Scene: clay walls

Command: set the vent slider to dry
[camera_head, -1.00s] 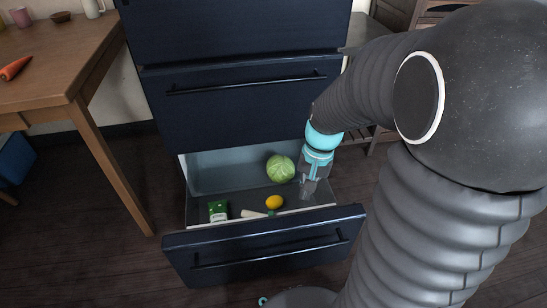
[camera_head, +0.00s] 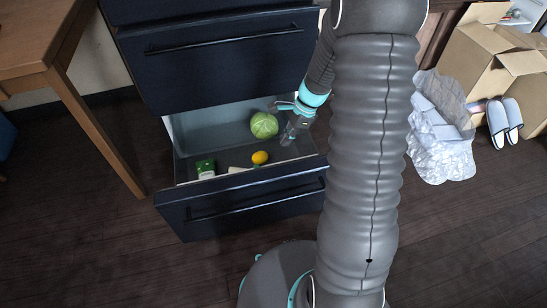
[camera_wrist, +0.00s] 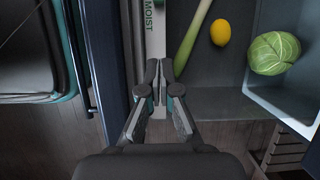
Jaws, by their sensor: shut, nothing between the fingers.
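The bottom drawer (camera_head: 238,208) of a dark blue fridge stands open. In the wrist view a pale strip (camera_wrist: 155,45) runs along the inner side of its front, with the word MOIST on it. The vent slider's knob cannot be made out; my gripper covers part of the strip's line. My gripper (camera_head: 286,141) is over the right end of the drawer, beside the cabbage. In the wrist view its fingertips (camera_wrist: 159,76) are together and empty, close to the strip's near end. Whether they touch anything cannot be told. No DRY mark shows.
The drawer holds a cabbage (camera_head: 264,125), a lemon (camera_head: 260,157), a green packet (camera_head: 205,168) and a leek (camera_wrist: 194,36). A wooden table (camera_head: 40,45) stands left. Cardboard boxes (camera_head: 480,60), a crumpled silvery bag (camera_head: 440,130) and slippers (camera_head: 505,120) lie right. Floor ahead is clear.

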